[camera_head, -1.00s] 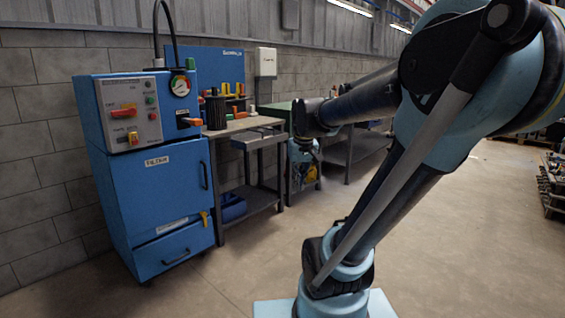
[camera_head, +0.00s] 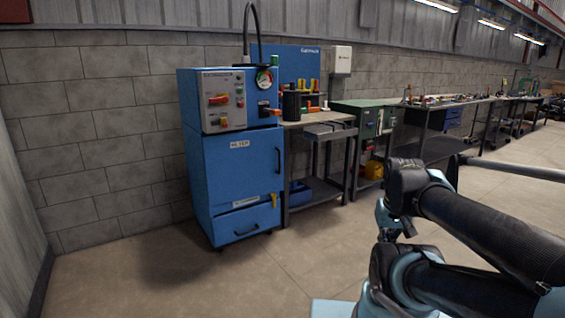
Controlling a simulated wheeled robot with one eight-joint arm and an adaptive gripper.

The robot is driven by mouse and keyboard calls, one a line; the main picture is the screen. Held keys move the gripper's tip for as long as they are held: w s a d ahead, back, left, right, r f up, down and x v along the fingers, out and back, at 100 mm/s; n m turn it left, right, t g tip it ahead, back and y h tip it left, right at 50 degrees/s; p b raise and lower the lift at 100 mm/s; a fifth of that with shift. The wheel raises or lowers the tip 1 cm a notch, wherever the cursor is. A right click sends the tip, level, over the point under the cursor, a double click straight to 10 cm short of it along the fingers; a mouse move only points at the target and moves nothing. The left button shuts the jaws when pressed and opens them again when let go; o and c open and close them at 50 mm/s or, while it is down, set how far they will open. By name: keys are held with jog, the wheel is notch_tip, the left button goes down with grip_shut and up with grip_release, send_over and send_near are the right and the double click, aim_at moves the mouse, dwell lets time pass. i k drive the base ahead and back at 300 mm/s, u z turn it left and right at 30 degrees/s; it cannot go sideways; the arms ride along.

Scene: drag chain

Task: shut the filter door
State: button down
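The blue filter cabinet (camera_head: 190,150) stands against the block wall, left of the middle. Its blue filter door (camera_head: 240,170) has a white label and a dark upright handle (camera_head: 278,160) on its right side. The door looks flush or nearly flush with the cabinet front; I cannot tell whether a small gap is left. A yellow latch-like piece (camera_head: 273,200) shows at the door's lower right. My gripper (camera_head: 388,228) hangs below my wrist, right of the cabinet and well apart from the door. Its fingers are too small and partly hidden to judge.
A drawer (camera_head: 245,225) sits under the door. A grey workbench (camera_head: 318,130) stands close on the cabinet's right, with a green cabinet (camera_head: 358,120) and more benches beyond. The floor (camera_head: 190,275) before the cabinet is clear.

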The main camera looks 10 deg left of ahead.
aim_at(239, 165)
jog(key=u, duration=0.1)
jog(key=i, duration=1.5)
jog(key=u, duration=0.65)
